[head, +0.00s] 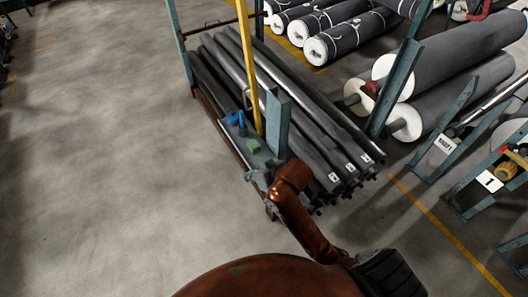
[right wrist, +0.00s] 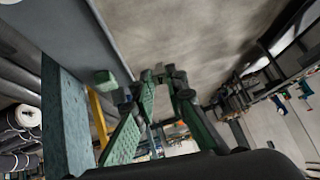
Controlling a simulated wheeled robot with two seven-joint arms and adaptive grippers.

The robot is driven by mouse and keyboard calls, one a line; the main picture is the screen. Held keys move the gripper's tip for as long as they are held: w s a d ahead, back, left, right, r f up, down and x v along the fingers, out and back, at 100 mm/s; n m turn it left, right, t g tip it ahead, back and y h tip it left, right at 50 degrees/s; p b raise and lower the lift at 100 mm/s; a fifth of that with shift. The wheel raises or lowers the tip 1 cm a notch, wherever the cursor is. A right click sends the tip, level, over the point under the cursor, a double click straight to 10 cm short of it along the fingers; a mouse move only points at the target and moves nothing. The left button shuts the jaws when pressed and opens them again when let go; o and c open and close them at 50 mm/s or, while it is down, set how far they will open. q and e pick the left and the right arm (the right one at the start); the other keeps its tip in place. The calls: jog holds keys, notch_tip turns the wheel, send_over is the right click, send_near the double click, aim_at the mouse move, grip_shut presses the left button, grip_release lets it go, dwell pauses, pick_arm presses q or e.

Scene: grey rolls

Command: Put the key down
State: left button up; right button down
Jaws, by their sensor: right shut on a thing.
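My right gripper (head: 258,175) is at the near end of a narrow grey ledge (head: 262,160) on the rack. In the right wrist view its two green fingers reach forward and their tips (right wrist: 163,76) come close together. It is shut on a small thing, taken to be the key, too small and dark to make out. I cannot tell whether it touches the ledge. A small green block (head: 253,145) lies on the ledge, and also shows in the right wrist view (right wrist: 105,80) left of the fingers. My left gripper is not in view.
Blue items (head: 236,118) stand farther along the ledge. A yellow post (head: 249,65) and a blue-green upright (head: 277,125) rise beside it. Long grey rolls (head: 310,120) fill the rack behind. Larger rolls (head: 455,55) lie to the right. The floor (head: 100,150) at left is clear.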

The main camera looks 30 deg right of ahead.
jog(key=s+d+r+n+g+h+p, duration=0.25)
jog(key=s+d+n+g+p, duration=0.75)
jog(key=n+p, duration=0.85)
jog(key=shift+w+d+f+m+t+p, duration=0.3)
jog(key=shift+w+d+f+p, duration=0.2)
jog(key=shift+w+f, duration=1.45)
jog(key=shift+w+d+f+m+t+p, duration=0.2)
jog(key=shift+w+d+f+t+p, duration=0.25)
jog(key=shift+w+f, duration=1.55)
jog(key=shift+w+d+f+m+t+p, duration=0.3)
jog(key=shift+w+f+p, duration=0.3)
jog(key=shift+w+f, duration=1.35)
jog(key=shift+s+f, duration=0.35)
jog(key=shift+f, duration=0.1)
jog(key=c, duration=1.9)
grip_release()
jog(key=shift+c, duration=0.2)
